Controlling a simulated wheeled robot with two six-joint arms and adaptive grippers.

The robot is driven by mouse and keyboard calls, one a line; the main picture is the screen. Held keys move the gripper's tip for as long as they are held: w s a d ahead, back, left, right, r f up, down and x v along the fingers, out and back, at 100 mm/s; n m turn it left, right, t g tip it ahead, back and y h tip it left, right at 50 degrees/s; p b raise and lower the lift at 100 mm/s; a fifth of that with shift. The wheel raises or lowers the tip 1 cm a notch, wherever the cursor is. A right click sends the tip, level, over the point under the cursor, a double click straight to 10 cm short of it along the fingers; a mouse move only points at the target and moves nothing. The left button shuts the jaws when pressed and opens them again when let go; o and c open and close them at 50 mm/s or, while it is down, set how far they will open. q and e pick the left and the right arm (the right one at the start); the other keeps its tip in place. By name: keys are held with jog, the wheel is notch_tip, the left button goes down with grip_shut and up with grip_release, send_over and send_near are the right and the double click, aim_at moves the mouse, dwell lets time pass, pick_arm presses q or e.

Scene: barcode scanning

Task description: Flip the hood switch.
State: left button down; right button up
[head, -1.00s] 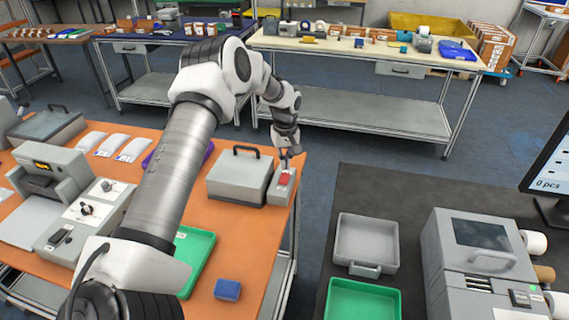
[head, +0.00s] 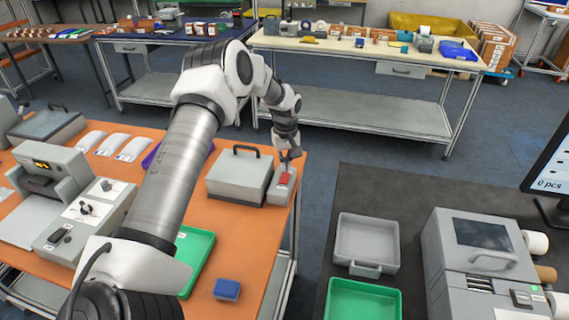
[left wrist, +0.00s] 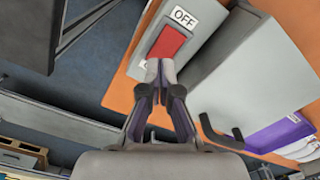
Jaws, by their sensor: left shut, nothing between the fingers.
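The hood switch is a red rocker (head: 285,179) on a narrow grey box (head: 277,196) at the right edge of the orange table. In the left wrist view the red rocker (left wrist: 169,42) has a white OFF label beyond one end; a second label at the near end is mostly hidden by my fingers. My left gripper (head: 288,165) is shut and empty, pointing down at the rocker's far end. In the left wrist view its closed fingertips (left wrist: 160,68) overlap the rocker's near end; whether they touch cannot be told. My right gripper is not in view.
A grey hood box with a black handle (head: 238,180) stands directly left of the switch box. A green tray (head: 198,262) and a blue block (head: 227,290) lie nearer on the orange table (head: 255,250). A dark mat with a grey tray (head: 367,243) is to the right.

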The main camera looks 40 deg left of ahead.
aim_at(286, 174)
pick_arm(q)
jog(key=shift+w+f, duration=0.1)
jog(key=shift+f, duration=0.05)
dwell(0.4)
jog(key=shift+f+b, duration=0.55)
jog(key=shift+f, duration=0.55)
dwell(0.3)
notch_tip(286, 174, up, 7)
jog(key=p, duration=0.6)
jog(key=shift+r, duration=0.1)
dwell(0.4)
